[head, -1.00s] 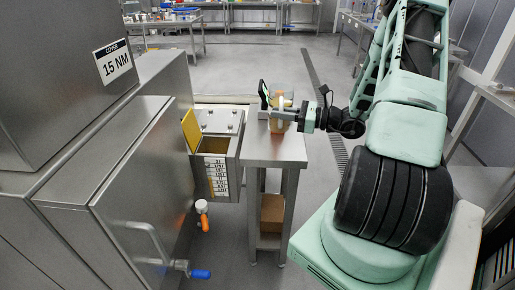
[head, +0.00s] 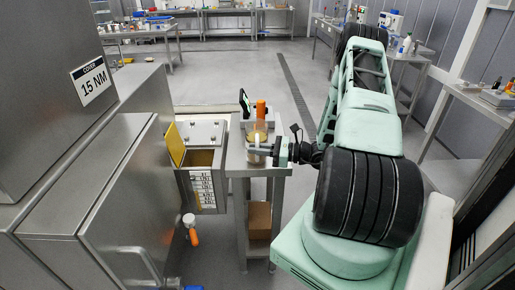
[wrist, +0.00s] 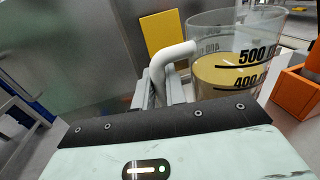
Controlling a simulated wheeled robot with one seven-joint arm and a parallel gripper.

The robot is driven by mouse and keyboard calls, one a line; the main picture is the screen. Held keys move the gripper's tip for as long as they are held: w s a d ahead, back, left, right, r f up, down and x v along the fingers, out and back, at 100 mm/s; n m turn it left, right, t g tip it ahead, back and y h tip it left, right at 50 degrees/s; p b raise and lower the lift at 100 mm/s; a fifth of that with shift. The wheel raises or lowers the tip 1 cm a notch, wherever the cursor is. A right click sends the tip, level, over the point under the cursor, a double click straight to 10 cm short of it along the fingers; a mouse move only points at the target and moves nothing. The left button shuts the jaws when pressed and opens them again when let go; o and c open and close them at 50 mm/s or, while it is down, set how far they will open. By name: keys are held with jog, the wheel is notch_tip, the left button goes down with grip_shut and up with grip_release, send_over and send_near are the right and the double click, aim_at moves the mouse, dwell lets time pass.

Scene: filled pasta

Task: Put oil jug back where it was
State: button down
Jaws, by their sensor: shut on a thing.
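The oil jug (head: 257,130) is a clear measuring jug with yellowish oil and a white handle. In the head view it is at the small steel table, close to its front part. In the wrist view the jug (wrist: 232,75) looks upright or nearly so, with black marks for 400 and 500 and the oil between them. My gripper (head: 264,151) reaches in from the right and is shut on the jug. I cannot tell whether the jug's base touches the table.
The steel table (head: 238,162) stands beside a machine hopper (head: 205,180) with a yellow flap (head: 176,145). An orange object (head: 261,108) and a dark device with green (head: 244,101) stand behind the jug. A large steel machine (head: 110,190) fills the left. Open floor lies behind.

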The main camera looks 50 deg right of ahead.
jog(key=shift+f, duration=0.1)
jog(key=shift+f, duration=0.15)
jog(key=c, duration=1.4)
grip_release()
jog(key=shift+c, duration=0.2)
